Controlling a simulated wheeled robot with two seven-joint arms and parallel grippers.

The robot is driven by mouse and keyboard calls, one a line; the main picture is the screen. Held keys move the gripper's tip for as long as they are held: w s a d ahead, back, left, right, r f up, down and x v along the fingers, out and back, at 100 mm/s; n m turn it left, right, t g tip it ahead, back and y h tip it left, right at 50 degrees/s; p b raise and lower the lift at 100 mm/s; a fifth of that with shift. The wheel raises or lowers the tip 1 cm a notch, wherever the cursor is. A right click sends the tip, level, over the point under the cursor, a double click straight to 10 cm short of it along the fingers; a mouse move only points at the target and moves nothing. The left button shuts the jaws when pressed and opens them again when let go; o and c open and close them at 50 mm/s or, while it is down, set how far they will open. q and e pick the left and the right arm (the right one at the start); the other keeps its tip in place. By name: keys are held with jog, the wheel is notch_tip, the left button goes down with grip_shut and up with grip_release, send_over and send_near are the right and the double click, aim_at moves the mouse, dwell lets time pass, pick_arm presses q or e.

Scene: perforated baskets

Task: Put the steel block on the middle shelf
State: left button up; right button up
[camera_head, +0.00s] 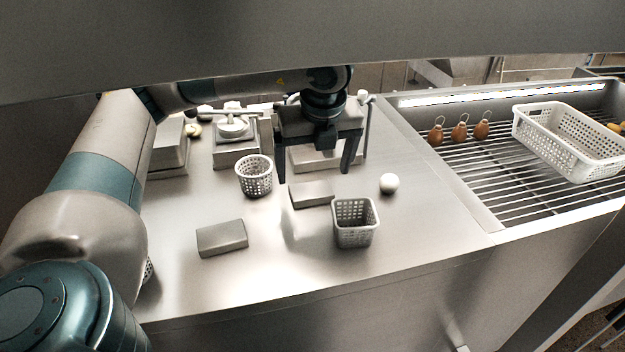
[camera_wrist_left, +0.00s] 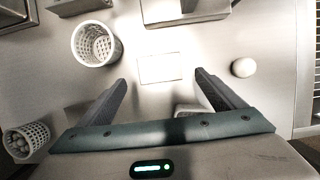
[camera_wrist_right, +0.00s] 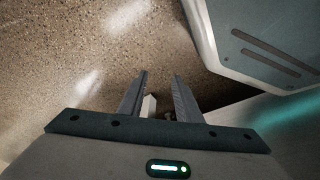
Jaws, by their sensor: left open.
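Two flat grey blocks lie on the steel counter in the head view: one block (camera_head: 312,194) near the middle and another block (camera_head: 222,238) nearer the front left. I cannot tell for sure which is the steel one. My left gripper (camera_head: 315,172) is open and empty, pointing down above the middle block. In the left wrist view that block (camera_wrist_left: 162,68) shows just beyond the two fingertips, apart from them. My right gripper (camera_wrist_right: 160,77) shows only in its own wrist view, its fingers apart with nothing between them, over a speckled floor. I cannot make out a middle shelf.
A round basket (camera_head: 255,176) stands left of the middle block, a square basket (camera_head: 354,222) to its front right. A white ball (camera_head: 389,183) lies to the right. A wire rack (camera_head: 470,165) holds brown items and a large basket (camera_head: 570,140).

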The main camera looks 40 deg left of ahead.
pick_arm(q)
jog(key=v, duration=0.5)
jog(key=shift+s+d+r, duration=0.1)
jog(key=shift+d+r, duration=0.05)
jog(key=shift+r, duration=0.15)
pick_arm(e)
jog(key=shift+s+f, duration=0.2)
jog(key=shift+s, duration=0.35)
jog(key=shift+w+r, duration=0.1)
jog(key=shift+r, duration=0.05)
jog(key=shift+d, duration=0.15)
